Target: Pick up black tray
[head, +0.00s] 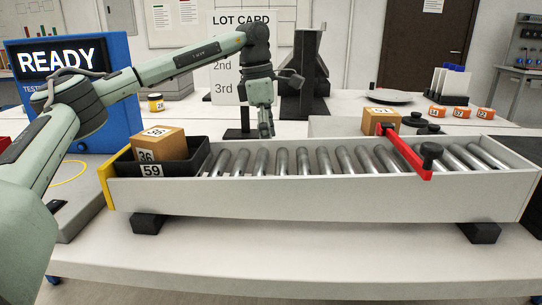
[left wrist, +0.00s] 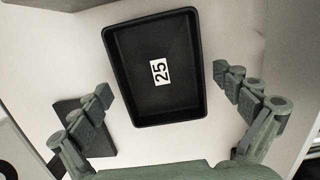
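A shallow black tray (left wrist: 150,40) labelled 25 lies on a pale surface in the left wrist view. It sits between and beyond the fingers, with no finger seen touching it. My left gripper (left wrist: 162,81) is open and empty, pointing down at the tray. In the head view my left gripper (head: 265,130) is behind the roller conveyor, and tray 25 cannot be made out there. Another black tray (head: 152,171), labelled 59, rests at the conveyor's left end with a cardboard box (head: 160,144) marked 36 in it. My right gripper is not in view.
The roller conveyor (head: 320,192) runs across the front. A red bar (head: 404,152) crosses its rollers, with a box (head: 379,121) beside it. A lot card sign (head: 228,88) and a black stand (head: 302,85) are close to the left gripper. A dark block (left wrist: 90,130) lies beside its left finger.

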